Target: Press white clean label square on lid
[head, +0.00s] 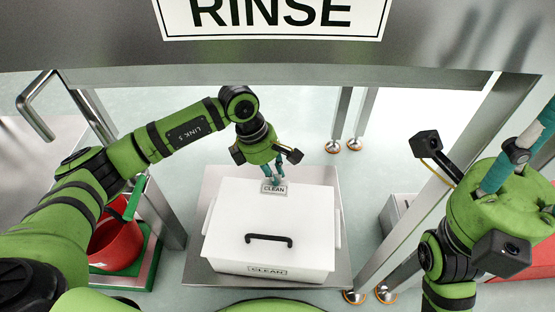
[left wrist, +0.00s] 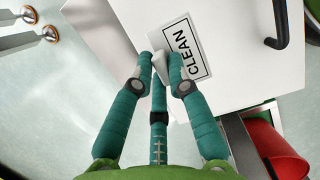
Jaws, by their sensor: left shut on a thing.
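The white label (head: 273,189) with black CLEAN lettering is at the far edge of the white lid (head: 305,215). It also shows in the left wrist view (left wrist: 183,47), with a black border and its near end between my fingertips. My left gripper (head: 274,180) is shut on the label, with its teal fingers above the lid's far edge. The label looks nearly square to that edge in the head view. I cannot tell whether it lies flat on the lid. My right gripper (head: 520,150) is at the right, well away from the lid, its fingers partly cut off.
A red bucket (head: 115,245) stands at left. Metal posts flank the box, and a RINSE sign (head: 270,15) hangs above.

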